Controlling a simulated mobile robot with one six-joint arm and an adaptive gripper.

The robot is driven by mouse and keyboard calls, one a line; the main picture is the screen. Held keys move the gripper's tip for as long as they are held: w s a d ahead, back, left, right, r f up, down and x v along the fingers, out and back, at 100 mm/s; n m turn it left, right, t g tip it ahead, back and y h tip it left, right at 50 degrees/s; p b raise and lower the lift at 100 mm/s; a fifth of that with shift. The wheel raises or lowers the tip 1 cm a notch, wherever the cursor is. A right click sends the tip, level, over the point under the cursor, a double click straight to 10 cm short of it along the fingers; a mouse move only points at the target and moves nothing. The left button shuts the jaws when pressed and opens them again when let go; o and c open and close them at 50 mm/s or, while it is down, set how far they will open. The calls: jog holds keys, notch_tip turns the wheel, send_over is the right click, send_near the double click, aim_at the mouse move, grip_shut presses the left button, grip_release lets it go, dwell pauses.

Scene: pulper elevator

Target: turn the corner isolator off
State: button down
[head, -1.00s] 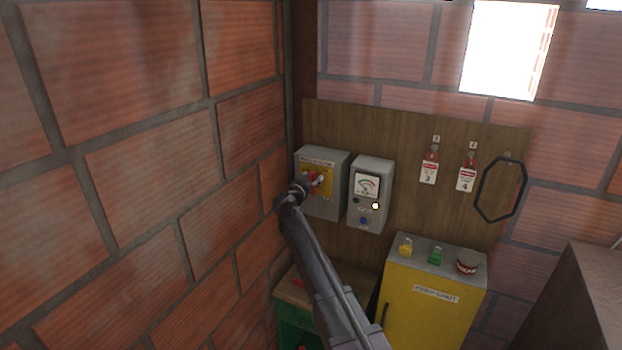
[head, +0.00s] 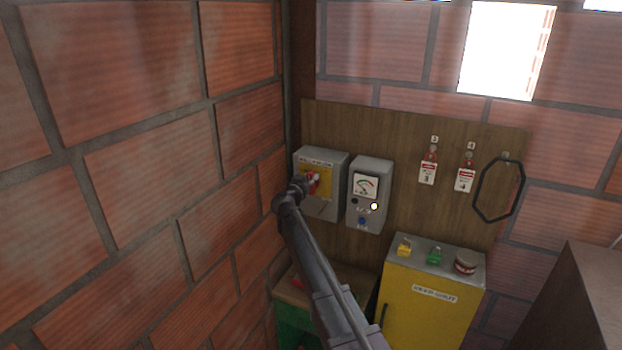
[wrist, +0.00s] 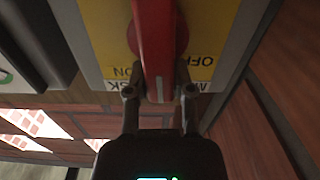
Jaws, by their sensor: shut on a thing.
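The corner isolator is a grey box (head: 330,205) with a yellow plate (head: 318,170), on the board beside the brick corner. Its red handle (head: 313,187) is partly hidden by my gripper (head: 308,185) in the head view. In the wrist view the red handle (wrist: 154,50) runs between the fingers of my gripper (wrist: 159,92), which is shut on it. The yellow plate (wrist: 108,30) shows upside-down ON and OFF labels, one on each side of the handle. The handle lies between the two labels in that view.
A grey meter box (head: 370,165) stands close to the right of the isolator. Tagged red padlocks (head: 428,165) and a black hoop (head: 478,190) hang further right. A yellow cabinet (head: 430,310) stands below. The left brick wall (head: 150,180) is close to my arm.

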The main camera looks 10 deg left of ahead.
jog(key=n, duration=0.3)
jog(key=a+n, duration=0.1)
jog(key=shift+f, duration=0.3)
jog(key=shift+w+a+f+n+b, duration=0.15)
jog(key=shift+f+n+b, duration=0.3)
jog(key=shift+n, duration=1.7)
jog(key=shift+w+a+f+n+b, duration=0.15)
jog(key=shift+f+n+b, duration=0.25)
jog(key=shift+n, duration=1.8)
jog(key=shift+w+a+f+n+b, duration=0.1)
jog(key=shift+a+f+n+b, duration=0.3)
jog(key=shift+n, duration=1.75)
jog(key=shift+d, duration=0.15)
jog(key=shift+c, duration=2.4)
grip_release()
jog(key=shift+r, duration=0.1)
